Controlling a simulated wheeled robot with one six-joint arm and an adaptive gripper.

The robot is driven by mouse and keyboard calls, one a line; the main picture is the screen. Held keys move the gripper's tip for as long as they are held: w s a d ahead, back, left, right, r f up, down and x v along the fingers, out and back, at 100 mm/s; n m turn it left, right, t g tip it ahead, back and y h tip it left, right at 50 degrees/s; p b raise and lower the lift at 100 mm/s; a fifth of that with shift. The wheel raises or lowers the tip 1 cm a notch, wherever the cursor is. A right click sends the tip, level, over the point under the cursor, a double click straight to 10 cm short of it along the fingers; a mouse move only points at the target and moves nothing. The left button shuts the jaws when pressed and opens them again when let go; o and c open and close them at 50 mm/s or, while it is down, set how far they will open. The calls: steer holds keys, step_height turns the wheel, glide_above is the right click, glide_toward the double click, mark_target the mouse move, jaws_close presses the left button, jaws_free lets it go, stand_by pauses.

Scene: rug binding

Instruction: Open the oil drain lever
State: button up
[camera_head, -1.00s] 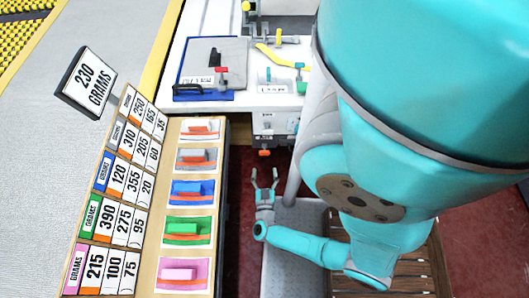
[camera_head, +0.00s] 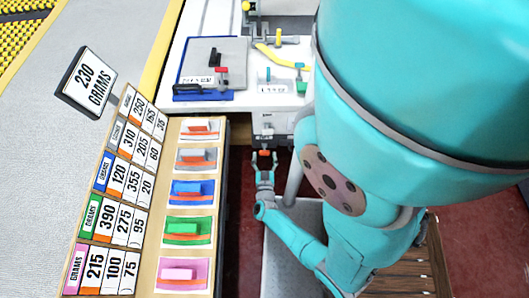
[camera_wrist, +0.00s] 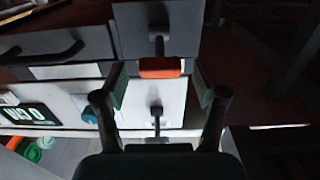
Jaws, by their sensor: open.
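An orange-handled lever (camera_head: 264,153) sticks out from the pale unit under the front edge of the white table. I take it for the oil drain lever, though no label on it can be read. In the wrist view its orange grip (camera_wrist: 160,67) lies crosswise on a dark stem. My gripper (camera_head: 264,160) is open just in front of it. In the wrist view my two fingers (camera_wrist: 160,85) stand on either side of the orange grip, with a gap at each side. Contact cannot be told.
The white table (camera_head: 225,107) above carries a clamp board (camera_head: 212,62) and small levers with red, green and yellow handles. A wooden board with coloured blocks (camera_head: 187,193) stands close left of my gripper.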

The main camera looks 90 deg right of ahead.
mark_target(264, 150)
steer(key=shift+w+d, duration=0.1)
steer(key=shift+d, duration=1.05)
